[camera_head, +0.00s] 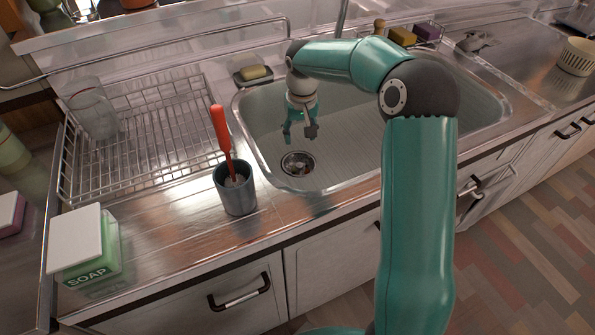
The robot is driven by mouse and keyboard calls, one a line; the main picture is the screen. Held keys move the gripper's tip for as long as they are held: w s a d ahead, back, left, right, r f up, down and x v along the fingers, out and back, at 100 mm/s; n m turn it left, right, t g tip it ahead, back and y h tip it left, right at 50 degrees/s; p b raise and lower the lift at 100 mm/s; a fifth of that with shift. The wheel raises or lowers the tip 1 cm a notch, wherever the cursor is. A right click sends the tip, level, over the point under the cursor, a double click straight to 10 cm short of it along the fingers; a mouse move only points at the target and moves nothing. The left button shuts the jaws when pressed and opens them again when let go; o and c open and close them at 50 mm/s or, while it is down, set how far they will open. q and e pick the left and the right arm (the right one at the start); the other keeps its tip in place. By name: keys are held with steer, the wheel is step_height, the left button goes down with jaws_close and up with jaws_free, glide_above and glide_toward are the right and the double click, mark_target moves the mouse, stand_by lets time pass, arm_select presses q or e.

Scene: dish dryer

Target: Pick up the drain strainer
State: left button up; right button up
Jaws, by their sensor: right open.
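The drain strainer (298,163) is a small round metal piece at the bottom of the sink (350,150), toward its left front. Some light and dark bits show in it. My right gripper (299,139) hangs over the sink, pointing down, just above the strainer in the picture. Its teal and grey fingers are apart and nothing shows between them. The gripper appears clear of the strainer, though the exact height is hard to tell. My left gripper is not in view.
A grey cup (236,195) with a red-handled brush (220,130) stands left of the sink. A wire dish rack (150,135) holds a glass jar (93,112). A soap box (90,262) sits front left. Sponges (402,36) and a colander (575,57) are behind and right.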

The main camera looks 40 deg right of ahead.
steer(key=b, duration=0.1)
glide_above(299, 165)
step_height(299, 165, down, 8)
steer(key=shift+s+a+f, duration=0.1)
steer(key=shift+a+f, duration=0.05)
steer(key=shift+f, duration=0.1)
steer(key=shift+d+f+b, duration=0.2)
steer(key=shift+f+b, duration=0.3)
steer(key=shift+f, duration=2.1)
steer(key=shift+c, duration=0.2)
jaws_close()
